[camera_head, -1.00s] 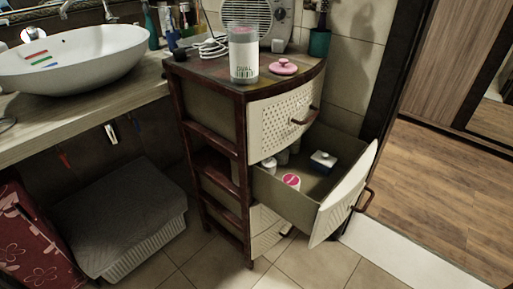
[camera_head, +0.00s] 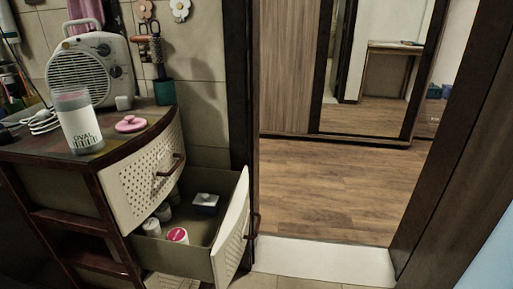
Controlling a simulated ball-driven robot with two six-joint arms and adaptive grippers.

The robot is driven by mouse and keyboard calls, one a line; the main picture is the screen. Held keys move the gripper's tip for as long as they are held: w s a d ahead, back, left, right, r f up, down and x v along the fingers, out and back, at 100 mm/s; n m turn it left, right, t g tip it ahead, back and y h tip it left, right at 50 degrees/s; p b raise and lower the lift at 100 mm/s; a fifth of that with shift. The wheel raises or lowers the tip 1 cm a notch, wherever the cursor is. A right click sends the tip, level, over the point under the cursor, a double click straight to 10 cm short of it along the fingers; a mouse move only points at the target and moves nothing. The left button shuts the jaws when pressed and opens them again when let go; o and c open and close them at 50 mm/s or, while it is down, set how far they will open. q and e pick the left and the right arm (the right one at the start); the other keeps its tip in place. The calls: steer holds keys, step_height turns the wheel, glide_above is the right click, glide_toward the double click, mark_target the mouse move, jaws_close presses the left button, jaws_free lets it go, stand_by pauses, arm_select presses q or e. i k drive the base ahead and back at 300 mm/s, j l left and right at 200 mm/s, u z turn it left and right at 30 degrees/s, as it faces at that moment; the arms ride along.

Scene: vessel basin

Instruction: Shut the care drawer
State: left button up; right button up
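The care drawer (camera_head: 230,251) is the pulled-out middle drawer of a dark wooden cabinet (camera_head: 112,212), and it stands well open. Its pale perforated front faces right, with a brown handle (camera_head: 253,226) near the door frame. Inside lie a blue and white box (camera_head: 205,203), a pink-topped jar (camera_head: 177,236) and a few pale containers (camera_head: 157,222). The drawer above it (camera_head: 145,178) is shut. Neither of my grippers shows in the view.
On the cabinet top stand a canister (camera_head: 78,122), a pink lidded item (camera_head: 131,124) and a fan heater (camera_head: 94,72). A dark door frame (camera_head: 240,110) is close to the drawer's right side. The doorway and wood floor (camera_head: 330,190) beyond are clear.

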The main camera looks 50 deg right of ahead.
mark_target(215, 251)
steer(key=z, duration=1.4)
